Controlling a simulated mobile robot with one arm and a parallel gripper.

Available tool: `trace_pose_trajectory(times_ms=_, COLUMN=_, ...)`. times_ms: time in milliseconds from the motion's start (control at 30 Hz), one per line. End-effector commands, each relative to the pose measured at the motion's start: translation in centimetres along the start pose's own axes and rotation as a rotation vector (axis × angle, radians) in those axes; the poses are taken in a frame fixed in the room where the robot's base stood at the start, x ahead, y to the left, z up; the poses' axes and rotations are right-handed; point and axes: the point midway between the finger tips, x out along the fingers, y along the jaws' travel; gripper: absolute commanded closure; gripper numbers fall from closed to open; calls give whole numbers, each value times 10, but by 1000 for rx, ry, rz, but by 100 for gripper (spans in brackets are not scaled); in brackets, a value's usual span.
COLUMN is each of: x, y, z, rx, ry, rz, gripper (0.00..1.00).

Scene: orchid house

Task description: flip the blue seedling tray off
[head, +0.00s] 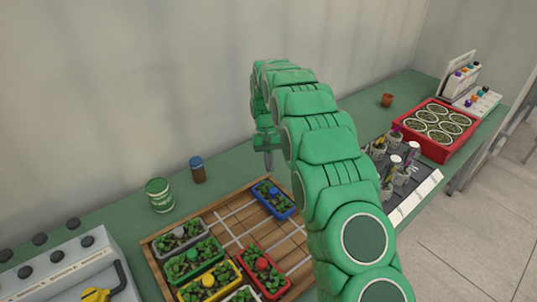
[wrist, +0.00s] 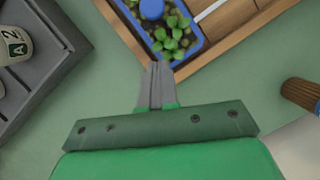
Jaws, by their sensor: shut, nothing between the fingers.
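The blue seedling tray (head: 266,204) lies at the upper right corner of a wooden frame in the head view. It holds green seedlings and a round blue knob (wrist: 152,8), and its blue rim (wrist: 196,38) shows at the top of the wrist view. My gripper (head: 268,165) points down above and behind the tray, at the frame's far side. In the wrist view its fingers (wrist: 157,68) are together and empty, with the tips close to the tray's corner. I cannot tell whether they touch it.
The wooden frame (head: 160,240) also holds grey, green, yellow and red trays. A dark rack of labelled pots (head: 412,150) and a red crate (head: 455,148) stand to the right.

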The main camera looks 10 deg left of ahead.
Motion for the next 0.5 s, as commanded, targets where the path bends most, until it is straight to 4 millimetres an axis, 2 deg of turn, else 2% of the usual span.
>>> trace_pose_trajectory(times_ms=100, x=18, y=0, z=2, rx=-1, ry=-5, rz=1, gripper=100)
trace_pose_trajectory(times_ms=500, x=29, y=0, z=28, rx=-1, ry=-4, rz=2, gripper=100)
